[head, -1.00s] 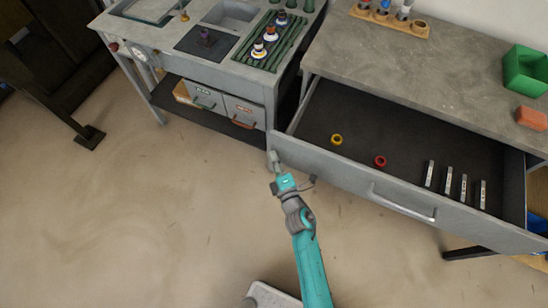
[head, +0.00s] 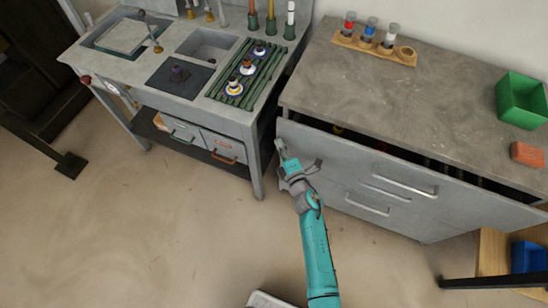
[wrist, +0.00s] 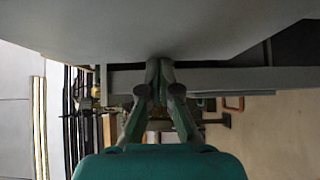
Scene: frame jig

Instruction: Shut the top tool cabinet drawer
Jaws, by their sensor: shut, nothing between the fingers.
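The top drawer (head: 350,169) of the grey tool cabinet (head: 400,85) stands open by a narrow dark gap below the worktop. Its bar handle (head: 400,184) is on the right part of the front. My gripper (head: 281,147) is shut and empty, with its tips at the left end of the drawer front. In the wrist view, my gripper (wrist: 159,66) has its fingertips at the grey drawer front (wrist: 160,30); whether they touch it I cannot tell. Most of the drawer's contents are hidden under the worktop.
A lower drawer handle (head: 360,204) sits beneath the top one. A workbench (head: 150,75) with a sink and a green rack stands to the left. A green bin (head: 522,100), an orange block (head: 527,154) and a wooden rack (head: 375,48) are on the cabinet top.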

